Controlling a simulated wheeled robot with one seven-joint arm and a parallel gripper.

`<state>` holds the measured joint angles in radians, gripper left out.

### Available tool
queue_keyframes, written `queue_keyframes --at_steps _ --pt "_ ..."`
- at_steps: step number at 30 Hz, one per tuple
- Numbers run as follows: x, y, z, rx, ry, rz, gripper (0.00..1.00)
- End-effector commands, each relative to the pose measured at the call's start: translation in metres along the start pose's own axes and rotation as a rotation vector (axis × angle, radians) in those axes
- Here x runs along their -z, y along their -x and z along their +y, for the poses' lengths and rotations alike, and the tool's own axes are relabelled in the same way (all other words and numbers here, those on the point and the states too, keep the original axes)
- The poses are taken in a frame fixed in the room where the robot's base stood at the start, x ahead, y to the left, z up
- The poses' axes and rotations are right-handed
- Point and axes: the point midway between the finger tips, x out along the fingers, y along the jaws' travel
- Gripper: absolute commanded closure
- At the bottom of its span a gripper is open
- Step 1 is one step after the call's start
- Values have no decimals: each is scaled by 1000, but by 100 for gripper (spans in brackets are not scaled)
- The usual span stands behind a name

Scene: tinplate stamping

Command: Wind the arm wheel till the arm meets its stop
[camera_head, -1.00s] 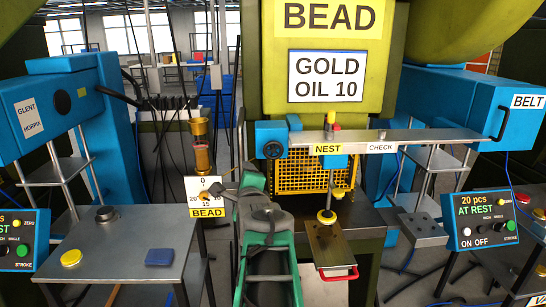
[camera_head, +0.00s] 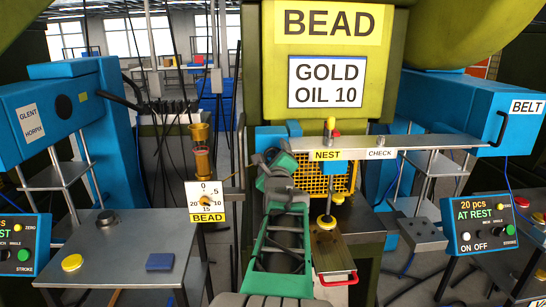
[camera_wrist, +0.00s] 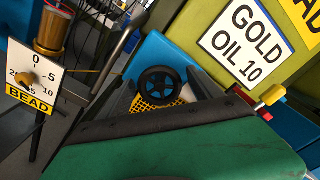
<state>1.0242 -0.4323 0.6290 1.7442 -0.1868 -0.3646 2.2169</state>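The arm wheel (camera_wrist: 162,86) is a black spoked handwheel on a blue housing. It shows whole in the wrist view; in the head view my gripper (camera_head: 272,160) hides it. My gripper is open, its two grey fingers (camera_wrist: 165,75) spread either side of the wheel in the wrist view. I cannot tell whether they touch the rim. The arm (camera_head: 420,142) is a long grey bar extending right from the housing, with NEST and CHECK labels. I cannot make out its stop for certain.
A BEAD dial (camera_head: 207,196) on a post stands left of my arm. A yellow mesh guard (camera_head: 320,178) is behind the wheel. A plate with a red handle (camera_head: 335,255) and a yellow-based plunger (camera_head: 326,221) sit right. The GOLD OIL 10 machine body (camera_head: 328,115) rises behind.

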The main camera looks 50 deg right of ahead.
Motion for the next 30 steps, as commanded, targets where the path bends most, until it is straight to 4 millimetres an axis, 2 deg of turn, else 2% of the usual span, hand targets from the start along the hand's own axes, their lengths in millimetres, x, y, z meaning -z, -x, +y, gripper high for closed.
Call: queue_keyframes --at_steps 2,22,30 --pt "0 0 0 0 0 0 32" --pt "0 0 0 -1 0 0 87" --pt "1 0 1 0 25 0 87"
